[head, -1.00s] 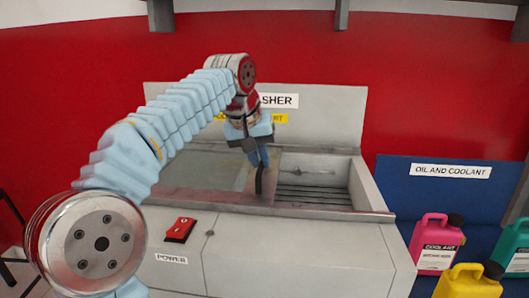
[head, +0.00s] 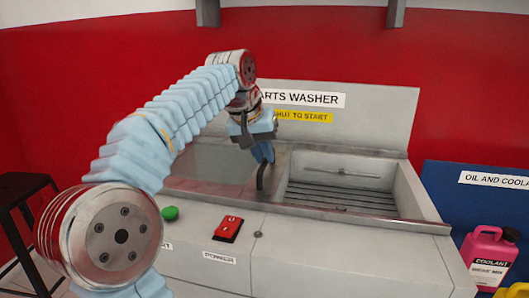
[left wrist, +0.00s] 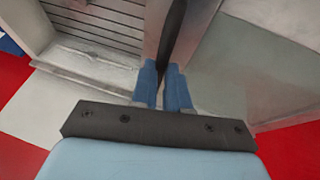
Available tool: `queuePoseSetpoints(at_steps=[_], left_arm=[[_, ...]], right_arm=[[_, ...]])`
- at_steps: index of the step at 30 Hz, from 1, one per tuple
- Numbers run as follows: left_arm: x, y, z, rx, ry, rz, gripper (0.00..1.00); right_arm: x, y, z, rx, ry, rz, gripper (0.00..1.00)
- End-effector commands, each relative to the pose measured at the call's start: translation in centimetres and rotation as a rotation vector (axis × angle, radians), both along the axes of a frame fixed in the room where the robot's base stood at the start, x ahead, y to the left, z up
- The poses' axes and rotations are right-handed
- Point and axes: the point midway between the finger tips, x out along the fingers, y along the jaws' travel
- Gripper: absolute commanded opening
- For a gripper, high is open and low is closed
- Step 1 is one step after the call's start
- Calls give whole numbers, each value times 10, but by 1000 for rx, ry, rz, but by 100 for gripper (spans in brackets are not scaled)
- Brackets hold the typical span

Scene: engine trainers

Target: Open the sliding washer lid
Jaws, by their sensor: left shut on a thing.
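The parts washer (head: 350,245) is a grey cabinet with a sunken basin. Its sliding lid (head: 212,165) is a see-through panel with a metal strip along its right edge, covering the left part of the basin. The right part is uncovered and shows a slatted rack (head: 335,197). My left gripper (head: 264,160) is shut on the dark upright handle (head: 261,179) at the lid's right edge. In the left wrist view the fingers (left wrist: 162,85) close around the dark handle bar (left wrist: 172,35). My right gripper is not in view.
A red power switch (head: 228,229) and a green button (head: 170,213) sit on the washer's front ledge. A dark stool (head: 25,185) stands at the left. A pink coolant jug (head: 488,252) stands by a blue panel at the right.

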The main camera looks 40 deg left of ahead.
Motion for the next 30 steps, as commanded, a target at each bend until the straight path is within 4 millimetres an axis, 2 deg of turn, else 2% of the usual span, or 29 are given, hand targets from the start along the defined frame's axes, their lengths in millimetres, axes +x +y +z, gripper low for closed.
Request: queuePoseSetpoints(at_steps=[1, 5, 13, 17, 20, 24, 30], left_arm=[[0, 0, 1, 1, -2, 0, 19], [0, 0, 1, 1, -2, 0, 39], [0, 0, 1, 1, -1, 0, 40], [-3, -1, 9, 0, -1, 0, 40], [-10, -1, 26, 1, -4, 0, 40], [-25, -3, 59, 2, -5, 1, 40], [-44, -5, 99, 1, -5, 0, 40]], right_arm=[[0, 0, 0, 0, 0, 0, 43], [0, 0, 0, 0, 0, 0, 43], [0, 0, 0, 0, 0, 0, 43], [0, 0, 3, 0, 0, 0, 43], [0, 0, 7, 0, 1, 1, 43], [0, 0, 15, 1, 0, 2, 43], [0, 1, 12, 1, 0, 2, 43]])
